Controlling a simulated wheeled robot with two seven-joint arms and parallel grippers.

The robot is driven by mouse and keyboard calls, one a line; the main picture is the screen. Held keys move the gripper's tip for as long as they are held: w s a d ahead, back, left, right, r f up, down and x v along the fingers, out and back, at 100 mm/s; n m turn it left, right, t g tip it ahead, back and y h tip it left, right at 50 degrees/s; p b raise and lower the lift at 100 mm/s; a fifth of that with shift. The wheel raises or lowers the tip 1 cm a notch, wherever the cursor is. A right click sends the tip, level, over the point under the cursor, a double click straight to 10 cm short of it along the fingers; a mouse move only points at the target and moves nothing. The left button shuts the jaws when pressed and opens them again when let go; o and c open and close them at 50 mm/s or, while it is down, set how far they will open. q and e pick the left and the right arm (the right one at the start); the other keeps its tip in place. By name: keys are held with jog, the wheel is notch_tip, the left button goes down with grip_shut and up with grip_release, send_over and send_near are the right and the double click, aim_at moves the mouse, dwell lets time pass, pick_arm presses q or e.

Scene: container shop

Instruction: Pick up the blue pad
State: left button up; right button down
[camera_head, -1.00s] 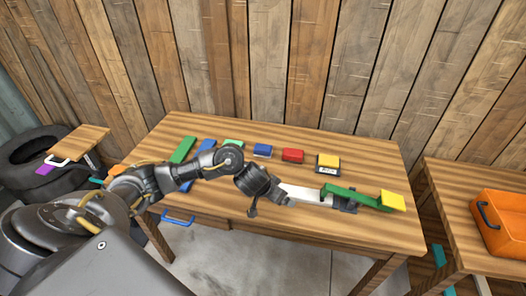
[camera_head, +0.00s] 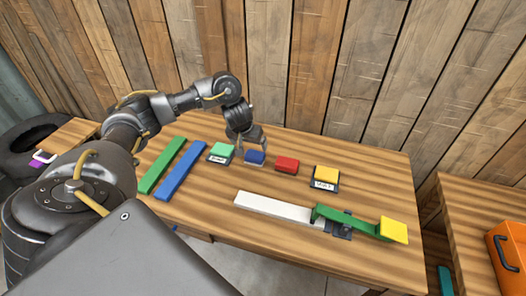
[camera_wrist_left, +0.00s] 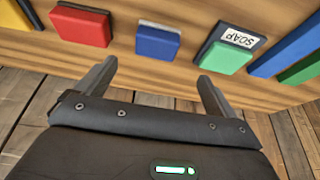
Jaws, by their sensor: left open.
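The blue pad (camera_head: 255,157) is a small blue block on a dark base on the wooden table, between a green pad and a red pad. In the left wrist view, the blue pad (camera_wrist_left: 157,42) lies ahead of the fingers, near the middle. My left gripper (camera_head: 248,143) is over the row of pads, close to the blue pad, and partly covers it in the head view. In the wrist view, its two fingers (camera_wrist_left: 157,77) are spread apart with nothing between them. My right gripper is not in view.
A green pad (camera_head: 221,151) labelled SOAP and a red pad (camera_head: 287,164) flank the blue one; a yellow pad (camera_head: 326,175) is farther right. Long green (camera_head: 161,166) and blue (camera_head: 183,168) bars lie left. A white strip (camera_head: 275,208) and green piece (camera_head: 345,219) lie in front.

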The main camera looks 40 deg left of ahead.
aim_at(254, 154)
pick_arm(q)
jog(key=b+x, duration=0.2)
jog(key=x, duration=0.1)
jog(key=d+b+x, duration=0.1)
jog(key=x, duration=0.1)
jog(key=shift+w+a+f+b, duration=0.15)
jog(key=shift+w+f+b, duration=0.1)
jog(key=shift+b, duration=0.15)
jog(key=shift+a, duration=0.1)
jog(key=shift+f+b, duration=0.3)
jog(key=shift+f, duration=0.1)
jog(key=b+x, duration=0.2)
jog(key=x, duration=0.2)
jog(key=shift+b, duration=0.4)
jog(key=shift+w+f, duration=0.2)
jog(key=shift+r, duration=0.1)
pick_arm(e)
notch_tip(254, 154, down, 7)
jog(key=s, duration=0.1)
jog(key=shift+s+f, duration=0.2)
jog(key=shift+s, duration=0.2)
pick_arm(q)
jog(key=shift+s, duration=0.1)
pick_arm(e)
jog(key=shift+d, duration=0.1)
